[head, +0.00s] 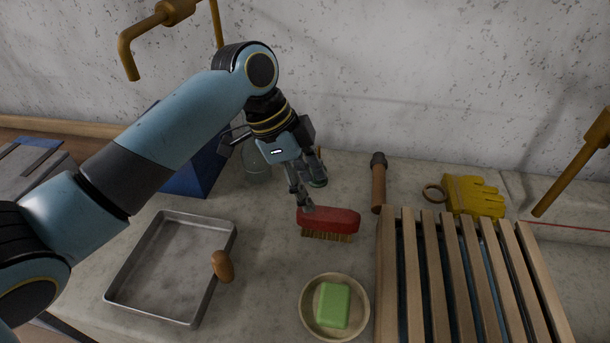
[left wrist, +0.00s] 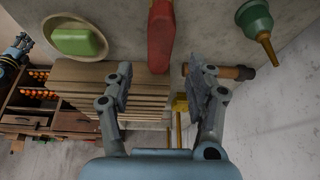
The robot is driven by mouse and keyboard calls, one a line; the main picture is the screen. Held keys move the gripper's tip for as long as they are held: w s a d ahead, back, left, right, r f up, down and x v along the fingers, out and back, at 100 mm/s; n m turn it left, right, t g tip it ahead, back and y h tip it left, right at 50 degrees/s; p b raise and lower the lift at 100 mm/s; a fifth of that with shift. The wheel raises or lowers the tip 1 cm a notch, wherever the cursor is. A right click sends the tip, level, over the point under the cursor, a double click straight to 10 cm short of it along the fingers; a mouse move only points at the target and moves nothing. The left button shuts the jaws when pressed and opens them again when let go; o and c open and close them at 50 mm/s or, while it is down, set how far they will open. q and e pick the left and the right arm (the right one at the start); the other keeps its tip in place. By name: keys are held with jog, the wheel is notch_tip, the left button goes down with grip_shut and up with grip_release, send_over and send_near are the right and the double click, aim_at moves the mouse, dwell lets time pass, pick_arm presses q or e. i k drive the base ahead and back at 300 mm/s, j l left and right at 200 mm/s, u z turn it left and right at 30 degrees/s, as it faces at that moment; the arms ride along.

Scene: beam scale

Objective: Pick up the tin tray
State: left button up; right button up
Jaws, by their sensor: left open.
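The tin tray (head: 165,275) is a shallow grey metal tray lying on the concrete counter at the lower left in the head view. A small brown wooden object (head: 222,266) sits at its right edge. My left gripper (head: 310,196) is open and empty, to the right of the tray and above it, close to a red brush (head: 332,220). In the left wrist view my left gripper (left wrist: 158,85) has its fingers spread, with the red brush (left wrist: 161,35) beyond them. The tray is not visible in that view.
A dish (head: 305,305) with green soap (head: 334,305) stands right of the tray. A slatted wooden rack (head: 430,275) fills the lower right. Bare counter separates tray and dish.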

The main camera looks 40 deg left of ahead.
aim_at(170, 276)
jog(key=k, duration=1)
